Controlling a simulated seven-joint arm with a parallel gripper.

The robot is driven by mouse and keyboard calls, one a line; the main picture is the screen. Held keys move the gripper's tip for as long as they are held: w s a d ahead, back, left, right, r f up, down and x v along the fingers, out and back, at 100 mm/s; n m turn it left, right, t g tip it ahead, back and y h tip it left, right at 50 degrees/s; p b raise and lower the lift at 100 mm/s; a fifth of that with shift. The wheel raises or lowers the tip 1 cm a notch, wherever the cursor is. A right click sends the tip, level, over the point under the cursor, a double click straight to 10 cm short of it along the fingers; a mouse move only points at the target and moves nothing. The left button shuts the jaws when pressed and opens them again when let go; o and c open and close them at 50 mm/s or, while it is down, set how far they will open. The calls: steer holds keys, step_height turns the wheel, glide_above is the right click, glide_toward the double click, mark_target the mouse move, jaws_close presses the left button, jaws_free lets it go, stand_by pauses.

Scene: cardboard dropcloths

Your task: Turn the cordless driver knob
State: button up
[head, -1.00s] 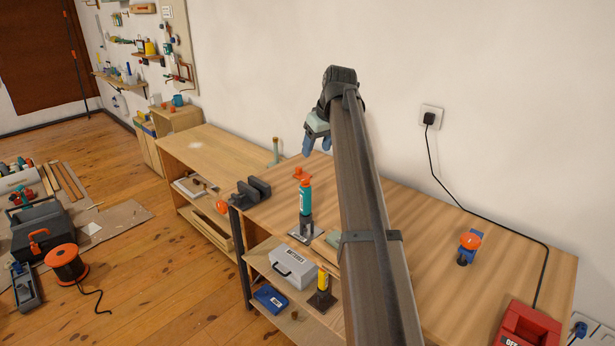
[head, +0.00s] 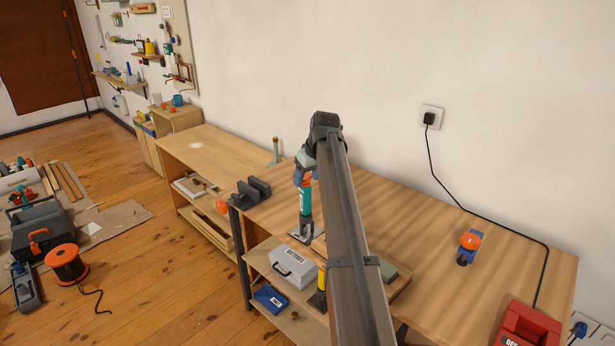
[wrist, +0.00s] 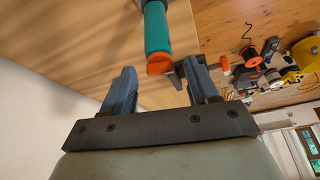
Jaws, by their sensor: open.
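The cordless driver (head: 305,200) stands upright near the bench's front edge, with a teal body and a dark lower part on a pale plate. Its orange end (wrist: 160,66) shows in the wrist view, on the teal body (wrist: 156,30). I take this end for the knob. My gripper (head: 305,178) is over the driver's top in the head view. In the wrist view my gripper (wrist: 160,72) is open, with a blue finger on each side of the orange end. Whether either finger touches it, I cannot tell. The arm and fingers partly hide the top in the head view.
A dark vise (head: 250,192) stands left of the driver on the wooden bench (head: 430,225). A blue tool with an orange top (head: 468,247) and a red box (head: 526,326) with a black cable are to the right. A grey case (head: 292,265) sits on the lower shelf.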

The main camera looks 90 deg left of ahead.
steer(key=shift+f, duration=0.1)
steer(key=shift+c, duration=0.4)
steer(key=c, duration=1)
steer(key=m, duration=0.1)
steer(key=m+t, duration=0.1)
steer(key=m, duration=0.1)
steer(key=shift+s+d+m+t+y, duration=0.1)
steer(key=shift+s+m+t+y, duration=0.2)
steer(key=shift+m, duration=0.1)
steer(key=shift+s+m+t, duration=0.1)
steer(key=shift+m+t, duration=0.7)
steer(key=shift+m, duration=1.4)
steer(key=o, duration=1.1)
